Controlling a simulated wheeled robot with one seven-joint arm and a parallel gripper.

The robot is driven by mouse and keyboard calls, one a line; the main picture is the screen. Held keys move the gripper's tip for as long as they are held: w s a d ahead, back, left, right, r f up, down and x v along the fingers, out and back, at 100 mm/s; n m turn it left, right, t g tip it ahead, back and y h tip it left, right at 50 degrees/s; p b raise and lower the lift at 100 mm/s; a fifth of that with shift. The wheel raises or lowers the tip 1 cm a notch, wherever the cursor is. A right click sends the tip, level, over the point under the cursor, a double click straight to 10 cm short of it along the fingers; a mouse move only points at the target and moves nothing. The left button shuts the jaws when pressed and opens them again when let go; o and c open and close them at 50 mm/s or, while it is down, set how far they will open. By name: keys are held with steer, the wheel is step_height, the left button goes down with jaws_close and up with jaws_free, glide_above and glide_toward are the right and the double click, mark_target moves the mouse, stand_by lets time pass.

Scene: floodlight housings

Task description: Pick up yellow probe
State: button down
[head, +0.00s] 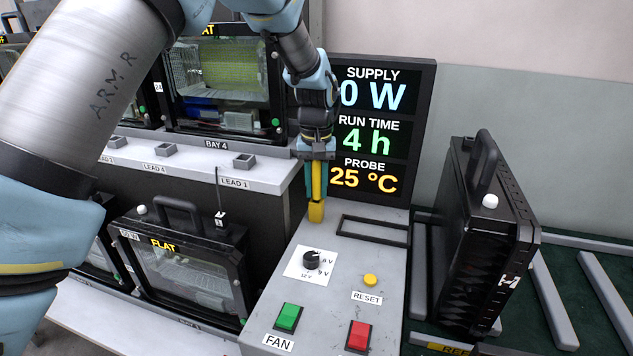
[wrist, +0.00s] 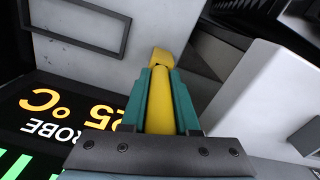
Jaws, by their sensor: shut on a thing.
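The yellow probe (head: 316,209) is upright at the back left of the grey control panel, below the display. It also shows in the wrist view (wrist: 160,105), lying between two teal fingers. My gripper (head: 316,192) points down and is shut on the probe's shaft. In the wrist view my gripper (wrist: 162,75) has a finger on each side of the shaft, and the blocky yellow end sticks out past the fingertips. I cannot tell whether that end touches the panel. The upper part of the probe is hidden by my gripper.
The display (head: 372,130) reads 0 W, 4 h and 25 °C close behind my gripper. The panel has a black knob (head: 312,259), a green switch (head: 288,317), a red switch (head: 358,336) and an empty rectangular frame (head: 373,218). A black floodlight housing (head: 480,250) stands at right.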

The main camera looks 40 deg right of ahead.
steer(key=shift+r, duration=0.15)
step_height(320, 180, up, 9)
steer(key=b, duration=0.2)
steer(key=shift+b, duration=0.4)
steer(key=shift+r, duration=0.4)
